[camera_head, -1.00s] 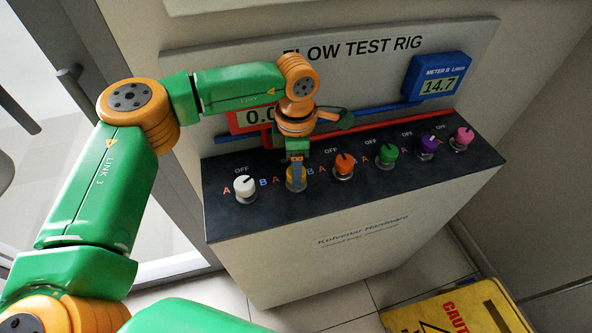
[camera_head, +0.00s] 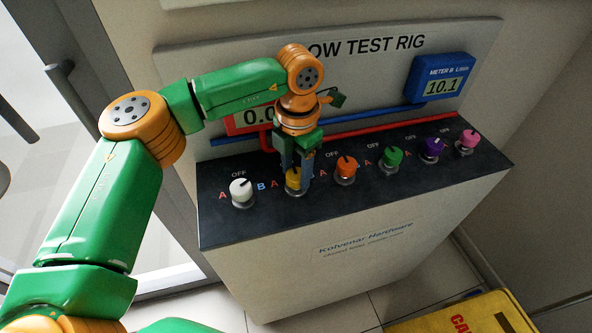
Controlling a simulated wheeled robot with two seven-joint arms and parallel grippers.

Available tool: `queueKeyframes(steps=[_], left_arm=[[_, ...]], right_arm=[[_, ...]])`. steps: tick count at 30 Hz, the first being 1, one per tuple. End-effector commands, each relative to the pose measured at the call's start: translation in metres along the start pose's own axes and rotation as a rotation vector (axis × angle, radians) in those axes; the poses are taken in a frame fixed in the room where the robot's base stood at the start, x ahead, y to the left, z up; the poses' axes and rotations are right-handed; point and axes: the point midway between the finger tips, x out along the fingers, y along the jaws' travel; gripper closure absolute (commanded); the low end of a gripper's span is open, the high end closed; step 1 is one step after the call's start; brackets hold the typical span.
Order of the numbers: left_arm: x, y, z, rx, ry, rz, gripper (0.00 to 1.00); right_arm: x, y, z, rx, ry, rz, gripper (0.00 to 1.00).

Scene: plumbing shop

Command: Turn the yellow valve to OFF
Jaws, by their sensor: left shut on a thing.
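The yellow valve (camera_head: 293,180) is a round knob on the black panel top, second from the left. My left gripper (camera_head: 297,178) comes down on it from above and is shut on it, one finger on each side. The fingers and wrist hide part of the knob and its OFF label, so its pointer direction is hard to tell. The blue METER B (camera_head: 441,77) reads 10.1. A red meter (camera_head: 245,121) is mostly hidden behind my arm. My right gripper does not show.
A white knob (camera_head: 241,190) stands left of the yellow valve. To its right are orange (camera_head: 346,168), green (camera_head: 390,158), purple (camera_head: 433,147) and pink (camera_head: 467,140) knobs. Red and blue pipes run behind. A yellow caution sign (camera_head: 470,313) is at lower right.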

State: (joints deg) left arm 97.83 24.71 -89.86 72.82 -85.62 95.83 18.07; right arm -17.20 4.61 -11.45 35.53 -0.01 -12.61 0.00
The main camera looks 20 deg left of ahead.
Motion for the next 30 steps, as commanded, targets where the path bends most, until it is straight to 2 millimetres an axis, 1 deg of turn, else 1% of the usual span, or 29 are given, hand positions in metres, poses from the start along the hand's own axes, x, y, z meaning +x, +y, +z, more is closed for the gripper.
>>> queueKeyframes(steps=[16,17,18,19,20,28,30], left_arm=[[-0.0001,0.0002,-0.0001,-0.022,0.001,0.001,1.00],[-0.0001,0.0002,-0.0001,-0.022,0.001,0.001,0.43],[-0.0001,0.0002,-0.0001,-0.021,0.001,0.001,0.32],[-0.0001,0.0001,-0.0001,-0.021,0.001,0.001,0.24],[-0.0001,0.0001,-0.0001,-0.021,0.001,0.001,0.19],[-0.0006,0.0001,0.0001,-0.021,0.000,0.000,0.19],[-0.0063,0.0001,0.0007,-0.022,-0.002,0.000,0.19]], right_arm=[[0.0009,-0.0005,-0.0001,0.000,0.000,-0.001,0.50],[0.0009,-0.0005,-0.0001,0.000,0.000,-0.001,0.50],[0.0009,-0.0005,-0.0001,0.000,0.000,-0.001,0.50],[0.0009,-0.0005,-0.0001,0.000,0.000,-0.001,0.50],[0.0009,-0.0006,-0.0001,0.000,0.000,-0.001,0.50],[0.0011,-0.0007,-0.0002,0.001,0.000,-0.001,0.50],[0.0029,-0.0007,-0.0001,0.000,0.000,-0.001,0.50]])
